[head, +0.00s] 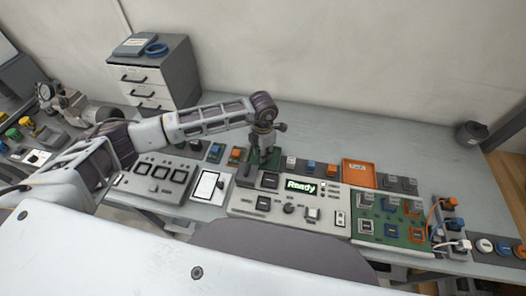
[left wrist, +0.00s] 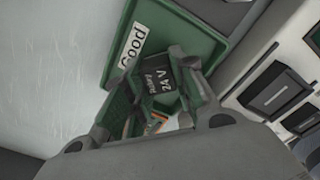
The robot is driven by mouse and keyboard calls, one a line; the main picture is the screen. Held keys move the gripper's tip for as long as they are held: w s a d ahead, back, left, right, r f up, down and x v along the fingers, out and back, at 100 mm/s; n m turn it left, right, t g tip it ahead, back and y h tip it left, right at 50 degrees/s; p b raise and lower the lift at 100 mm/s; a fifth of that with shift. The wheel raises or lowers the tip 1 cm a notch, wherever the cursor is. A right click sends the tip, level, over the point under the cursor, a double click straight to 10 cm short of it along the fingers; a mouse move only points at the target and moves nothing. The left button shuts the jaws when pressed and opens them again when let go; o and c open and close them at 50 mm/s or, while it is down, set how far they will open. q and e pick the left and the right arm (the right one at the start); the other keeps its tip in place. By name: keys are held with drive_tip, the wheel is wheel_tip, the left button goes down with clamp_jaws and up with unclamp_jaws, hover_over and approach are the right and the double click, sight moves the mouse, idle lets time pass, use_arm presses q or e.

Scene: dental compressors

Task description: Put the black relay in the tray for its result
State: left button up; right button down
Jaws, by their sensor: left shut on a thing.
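The black relay (left wrist: 157,82), with white "Relay 24 V" lettering, sits between the fingers of my left gripper (left wrist: 155,88) in the left wrist view. The gripper is shut on it. The green tray labelled "Good" (left wrist: 183,30) lies beyond and beneath the relay. I cannot tell whether the relay touches the tray floor. In the head view my left gripper (head: 264,147) points down over the green tray (head: 274,162) and hides the relay and much of the tray. An orange tray (head: 359,174) stands further right. My right gripper is not in view.
A test panel (head: 288,208) with a lit "Ready" display stands in front of the green tray. Several small coloured relays stand behind and beside it. A green board with relays (head: 390,232) is to the right.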

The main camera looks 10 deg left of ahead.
use_arm(q)
drive_tip(key=shift+f, duration=0.2)
drive_tip(key=o, duration=1.1)
drive_tip(key=shift+c, duration=0.2)
drive_tip(key=shift+r, duration=0.15)
drive_tip(key=shift+r, duration=0.2)
wheel_tip(320, 180, up, 12)
drive_tip(key=b, duration=0.1)
drive_tip(key=shift+f+b, duration=0.2)
drive_tip(key=shift+b, duration=0.15)
drive_tip(key=shift+s, duration=0.1)
